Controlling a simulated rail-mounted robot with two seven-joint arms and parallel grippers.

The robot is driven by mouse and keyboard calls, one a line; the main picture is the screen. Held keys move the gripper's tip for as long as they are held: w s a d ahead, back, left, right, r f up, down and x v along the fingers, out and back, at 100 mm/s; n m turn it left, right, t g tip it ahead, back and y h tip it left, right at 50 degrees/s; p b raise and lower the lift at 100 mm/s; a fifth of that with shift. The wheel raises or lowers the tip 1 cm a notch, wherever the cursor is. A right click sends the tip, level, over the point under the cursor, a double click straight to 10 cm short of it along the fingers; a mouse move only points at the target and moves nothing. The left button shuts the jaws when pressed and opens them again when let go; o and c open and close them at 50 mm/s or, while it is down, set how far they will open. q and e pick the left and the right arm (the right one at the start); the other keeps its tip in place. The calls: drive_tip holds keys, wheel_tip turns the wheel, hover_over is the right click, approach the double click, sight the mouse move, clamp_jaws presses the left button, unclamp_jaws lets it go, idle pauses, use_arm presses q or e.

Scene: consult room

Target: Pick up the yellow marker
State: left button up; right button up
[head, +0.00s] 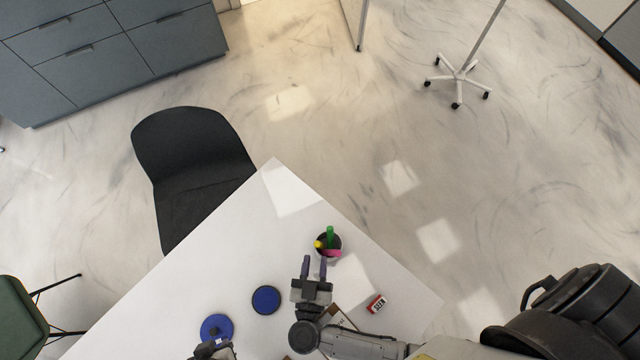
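The yellow marker (319,244) stands in a dark round cup (337,244) near the table's right edge. Only its yellow end shows, at the cup's left side. A green marker (330,233) and a pink one (331,253) share the cup. My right gripper (314,266) is just below the cup in the head view, fingers towards it, apart and with nothing between them. My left gripper (212,346) is at the bottom edge of the view, close to a blue disc; its fingers cannot be made out clearly.
The white table (200,285) holds two blue discs (266,299) (216,326), a small red-and-white item (377,304), and a brown-edged item (340,318) partly hidden by my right arm. A black chair (195,170) stands at the table's left edge. The table's far corner is clear.

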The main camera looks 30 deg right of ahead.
sight(317, 243)
drive_tip(key=shift+x, duration=2.6)
drive_tip(key=shift+c, duration=0.3)
clamp_jaws()
